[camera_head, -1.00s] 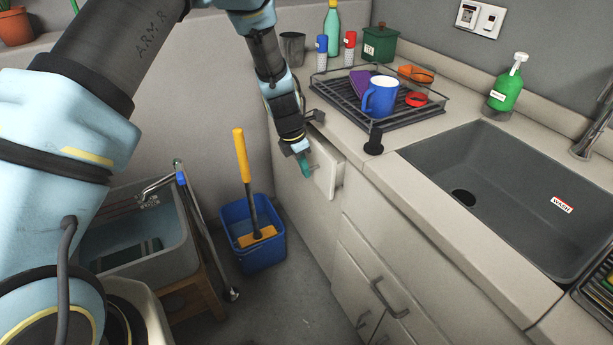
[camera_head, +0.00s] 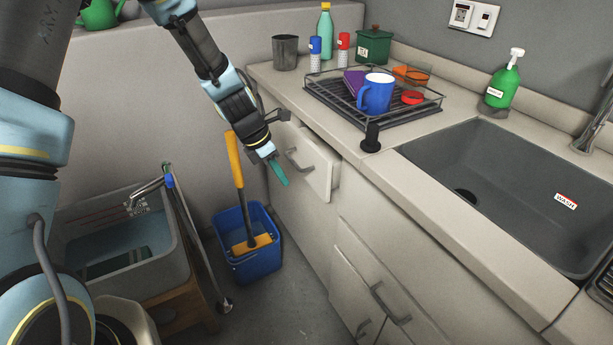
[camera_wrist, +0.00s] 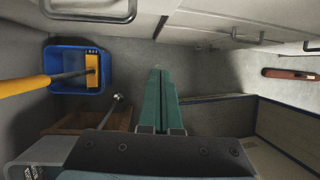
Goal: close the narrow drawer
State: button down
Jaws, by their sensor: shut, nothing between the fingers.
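The narrow drawer (camera_head: 318,172) is under the counter, left of the sink, and its front stands out a little from the cabinet face. It has a grey bar handle (camera_head: 297,161). My gripper (camera_head: 280,176), with green fingers, is shut and empty. In the head view it is just left of the drawer front, over the floor side, apparently apart from it. In the wrist view the closed green fingers (camera_wrist: 160,100) point forward. A drawer front with a handle shows at the top left there (camera_wrist: 110,8).
A blue bucket (camera_head: 258,266) with a yellow-handled tool stands on the floor below my gripper. A grey tub (camera_head: 120,248) is to the left. A dish rack (camera_head: 415,112) with a blue mug (camera_head: 375,96) sits on the counter above the drawer.

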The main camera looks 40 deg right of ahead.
aim_at(318, 163)
jog(key=shift+w+a+r+h+b, duration=0.95)
jog(key=shift+r+h+b, duration=0.9)
jog(key=shift+h, duration=0.65)
jog(key=shift+t, duration=0.4)
jog(key=shift+s+d+r+p+x, duration=0.1)
jog(key=shift+d+r+p+x, duration=0.25)
jog(key=shift+x, duration=1.8)
jog(key=shift+s+d+r+p+x, duration=0.15)
jog(key=shift+p+x, duration=0.25)
jog(key=shift+x, duration=1.7)
jog(key=shift+d+r+p+x, duration=0.35)
jog(key=shift+x, duration=1.8)
jog(key=d, duration=0.4)
jog(key=shift+s, duration=0.25)
jog(key=shift+d+r, duration=0.15)
jog(key=shift+d, duration=0.2)
